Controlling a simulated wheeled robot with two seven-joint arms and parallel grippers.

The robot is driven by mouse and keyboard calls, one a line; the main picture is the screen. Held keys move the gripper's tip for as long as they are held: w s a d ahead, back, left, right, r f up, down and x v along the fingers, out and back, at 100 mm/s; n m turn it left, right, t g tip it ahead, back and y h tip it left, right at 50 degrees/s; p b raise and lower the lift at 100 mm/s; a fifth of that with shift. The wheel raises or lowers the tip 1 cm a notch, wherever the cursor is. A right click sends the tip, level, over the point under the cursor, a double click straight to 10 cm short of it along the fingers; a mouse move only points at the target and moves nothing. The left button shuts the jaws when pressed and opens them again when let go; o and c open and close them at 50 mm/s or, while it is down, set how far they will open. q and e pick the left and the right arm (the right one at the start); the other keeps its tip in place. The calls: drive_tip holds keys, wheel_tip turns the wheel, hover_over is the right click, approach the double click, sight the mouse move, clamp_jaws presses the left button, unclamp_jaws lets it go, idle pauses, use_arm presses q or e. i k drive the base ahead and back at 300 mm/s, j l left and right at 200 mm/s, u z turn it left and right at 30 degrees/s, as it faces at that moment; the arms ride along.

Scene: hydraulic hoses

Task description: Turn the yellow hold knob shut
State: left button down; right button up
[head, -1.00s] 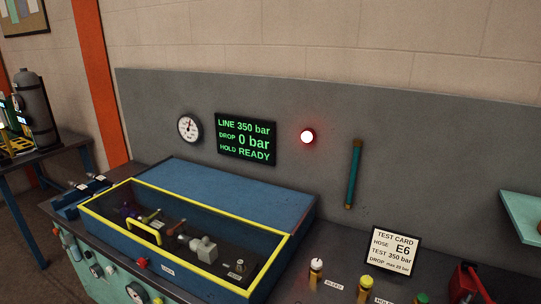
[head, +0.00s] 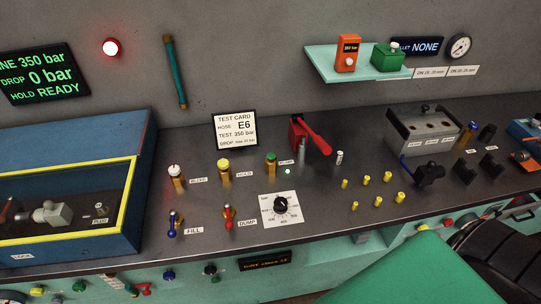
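The yellow hold knob (head: 223,164) tops a short brass valve on the bench, beside a small label reading HOLD. It stands between a white-topped knob (head: 174,170) and a green-topped knob (head: 270,158). Whether the valve is open or shut cannot be told from its look. The green-lettered display (head: 40,75) reads line 350 bar, drop 0 bar, hold READY. The test card (head: 234,130) behind the knobs reads hose E6, test 350 bar. Neither gripper shows in the head view, and nothing touches the yellow knob.
Blue fill (head: 172,225) and red dump (head: 228,215) levers and a dial (head: 281,206) stand in front of the knobs. A red lever device (head: 309,138) stands to the right. The blue, yellow-framed box (head: 130,190) is left. A red lamp (head: 110,47) glows on the backboard.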

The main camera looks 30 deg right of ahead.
sight(222, 164)
drive_tip(key=z, duration=0.7)
drive_tip(key=k+j+z, duration=0.1)
drive_tip(key=j+z, duration=0.2)
drive_tip(key=z, duration=0.2)
drive_tip(key=k+j+z, duration=0.15)
drive_tip(key=z, duration=0.3)
drive_tip(key=j, duration=0.1)
